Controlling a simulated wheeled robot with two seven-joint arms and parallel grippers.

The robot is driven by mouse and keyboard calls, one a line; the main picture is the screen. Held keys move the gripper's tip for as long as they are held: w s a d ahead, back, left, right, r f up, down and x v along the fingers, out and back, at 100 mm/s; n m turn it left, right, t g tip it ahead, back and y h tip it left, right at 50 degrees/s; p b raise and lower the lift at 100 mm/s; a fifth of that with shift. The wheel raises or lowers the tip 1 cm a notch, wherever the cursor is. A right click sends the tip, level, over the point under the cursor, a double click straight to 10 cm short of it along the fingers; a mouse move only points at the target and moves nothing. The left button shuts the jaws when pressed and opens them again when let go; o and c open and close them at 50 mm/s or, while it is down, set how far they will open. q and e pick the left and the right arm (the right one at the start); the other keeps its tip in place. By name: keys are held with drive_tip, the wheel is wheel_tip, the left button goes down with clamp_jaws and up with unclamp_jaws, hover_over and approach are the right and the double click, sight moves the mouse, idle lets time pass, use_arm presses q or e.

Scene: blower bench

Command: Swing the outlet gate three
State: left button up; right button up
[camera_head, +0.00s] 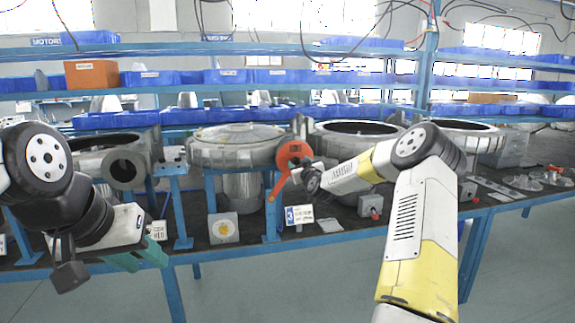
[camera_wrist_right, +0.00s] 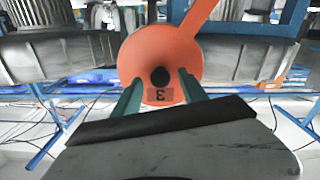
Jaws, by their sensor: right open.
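The outlet gate three is an orange disc (camera_head: 291,153) with a long orange handle slanting down and left in the head view. In the right wrist view the disc (camera_wrist_right: 150,48) fills the middle, with a dark round hub, a tag marked 3, and its handle (camera_wrist_right: 203,14) running to the upper right. My right gripper (camera_wrist_right: 161,84) is open, its teal fingers apart on either side of the hub and tag. Whether they touch the disc is unclear. In the head view the wrist partly covers the gate. My left gripper (camera_head: 140,257) hangs low at the bench's front left, away from the gate.
A sign numbered 3 (camera_head: 299,215) stands on the bench below the gate. Large round metal blower housings (camera_head: 236,152) line the bench. Blue shelves run behind.

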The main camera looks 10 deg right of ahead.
clamp_jaws()
idle(1.4)
